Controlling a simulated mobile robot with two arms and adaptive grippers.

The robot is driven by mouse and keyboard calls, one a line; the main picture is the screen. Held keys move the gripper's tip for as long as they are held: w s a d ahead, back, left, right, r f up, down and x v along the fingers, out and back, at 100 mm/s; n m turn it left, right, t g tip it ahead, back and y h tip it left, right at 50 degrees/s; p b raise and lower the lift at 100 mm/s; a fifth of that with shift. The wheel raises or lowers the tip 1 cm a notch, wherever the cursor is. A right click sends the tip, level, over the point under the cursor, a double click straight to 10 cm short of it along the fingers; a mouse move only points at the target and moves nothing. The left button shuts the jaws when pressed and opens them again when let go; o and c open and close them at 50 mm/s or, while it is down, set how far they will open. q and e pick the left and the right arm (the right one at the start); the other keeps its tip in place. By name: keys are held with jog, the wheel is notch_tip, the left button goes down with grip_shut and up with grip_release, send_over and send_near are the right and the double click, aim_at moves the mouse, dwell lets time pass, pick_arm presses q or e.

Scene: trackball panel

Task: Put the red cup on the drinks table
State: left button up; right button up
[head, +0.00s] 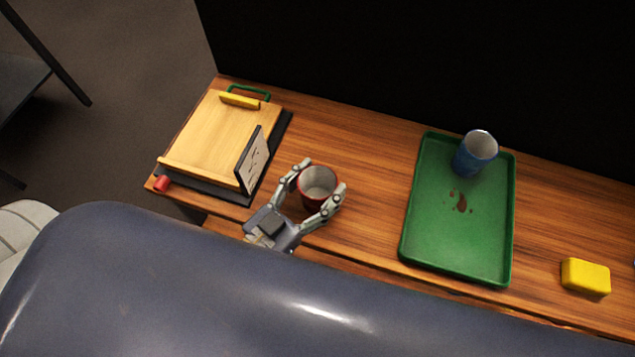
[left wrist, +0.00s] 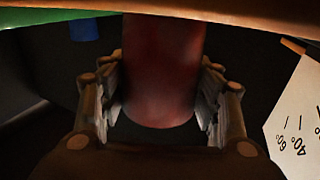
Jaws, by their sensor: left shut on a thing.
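The red cup (head: 319,184) is upright at the wooden table, with its pale inside showing in the head view. My left gripper (head: 318,194) is shut on the red cup, with one finger on each side of it. In the left wrist view the cup (left wrist: 162,70) stands between the two fingers (left wrist: 160,105). I cannot tell whether its base touches the wood. The wooden table (head: 372,165) runs across the head view; I cannot tell whether it is the drinks table. My right gripper is not in view.
A green tray (head: 440,235) right of the cup holds a blue cup (head: 474,155) and a brown stain. A yellow block (head: 585,276) lies farther right. Left are a wooden board (head: 215,135), a dark-edged card (head: 253,162) and a small red piece (head: 161,184).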

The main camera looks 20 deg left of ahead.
pick_arm(q)
jog(key=o, duration=1.1)
jog(key=shift+f, duration=0.15)
jog(key=shift+o, duration=0.2)
jog(key=b+v, duration=0.1)
jog(key=v, duration=1.1)
